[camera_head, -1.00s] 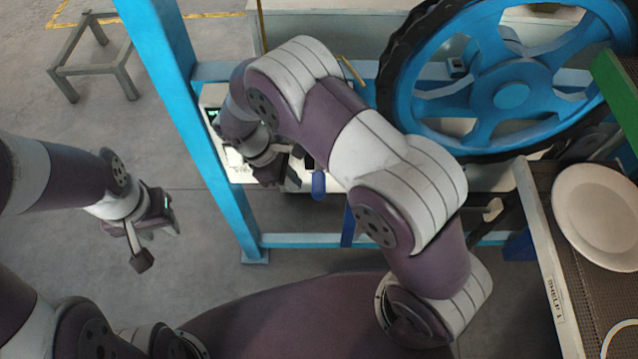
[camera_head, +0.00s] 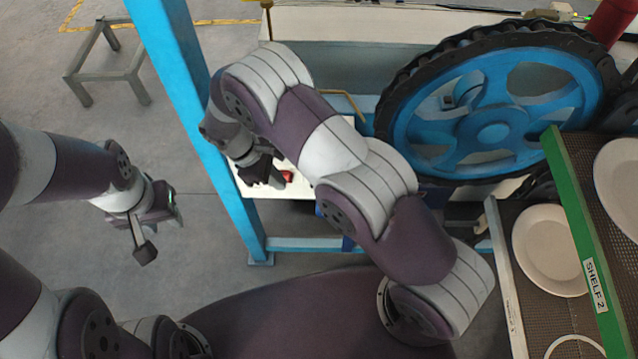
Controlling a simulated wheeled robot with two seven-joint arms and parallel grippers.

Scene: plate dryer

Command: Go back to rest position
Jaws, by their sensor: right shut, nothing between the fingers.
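My left gripper (camera_head: 160,232) hangs over bare grey floor at the left, its two fingers apart with nothing between them. My right arm reaches across the middle of the view, bent, with its gripper (camera_head: 266,181) low at the upper left of centre. That gripper is shut and empty. It is in front of a white control box (camera_head: 262,192), close beside a red button (camera_head: 288,176). I cannot tell whether it touches the box. The arm hides part of the box and frame.
A blue upright post (camera_head: 187,90) stands between my two grippers. A large blue wheel (camera_head: 500,132) is behind the right arm. Shelf 2, green-edged (camera_head: 570,205), and a lower shelf (camera_head: 508,285) hold white plates (camera_head: 553,250) at the right. A grey stand (camera_head: 105,62) is at upper left.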

